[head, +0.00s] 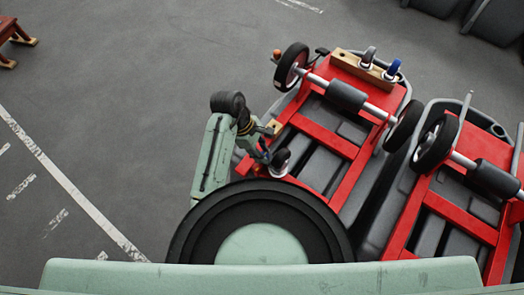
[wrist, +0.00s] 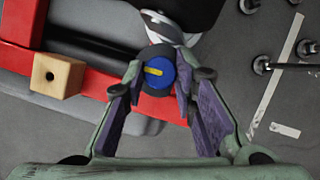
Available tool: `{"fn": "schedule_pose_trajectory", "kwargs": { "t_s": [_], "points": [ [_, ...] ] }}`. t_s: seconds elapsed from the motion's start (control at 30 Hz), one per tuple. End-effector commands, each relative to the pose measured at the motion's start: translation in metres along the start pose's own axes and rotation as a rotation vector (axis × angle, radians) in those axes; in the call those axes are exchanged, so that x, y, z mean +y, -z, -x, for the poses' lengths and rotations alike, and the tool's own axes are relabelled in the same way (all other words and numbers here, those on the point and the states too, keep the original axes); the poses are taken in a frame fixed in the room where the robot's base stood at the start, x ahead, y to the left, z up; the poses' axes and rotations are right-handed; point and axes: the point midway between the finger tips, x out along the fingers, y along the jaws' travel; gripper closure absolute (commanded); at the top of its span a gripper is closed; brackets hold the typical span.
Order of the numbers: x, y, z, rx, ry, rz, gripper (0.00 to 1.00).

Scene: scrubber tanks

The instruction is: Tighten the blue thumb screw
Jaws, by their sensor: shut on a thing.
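The blue thumb screw (wrist: 159,72), a round blue cap with a yellow bar across it and a dark rim, sits by the edge of the red frame in the wrist view. My gripper (wrist: 160,76) has its two fingers on either side of the screw and is shut on it. The yellow bar lies nearly level in the picture. In the head view my gripper (head: 262,150) reaches the lower left corner of the red frame (head: 323,138). The screw cannot be made out clearly there.
A wooden block (wrist: 57,75) sits on the red frame left of my gripper. A small dark wheel (head: 281,158) is close beside my gripper. Blue and grey knobs top a wooden bar (head: 364,66) at the back. A second red-framed tank (head: 455,215) stands at right.

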Motion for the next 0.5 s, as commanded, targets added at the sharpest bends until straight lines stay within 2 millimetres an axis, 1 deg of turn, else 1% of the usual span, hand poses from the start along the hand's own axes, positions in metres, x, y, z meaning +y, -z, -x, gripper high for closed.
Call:
{"fn": "schedule_pose_trajectory", "kwargs": {
  "t_s": [0.27,0.5],
  "points": [
    [-0.0002,0.0004,0.0,0.002,0.015,-0.027,1.0],
    [0.0012,0.0008,0.0004,0.005,0.063,-0.144,1.0]
  ]
}}
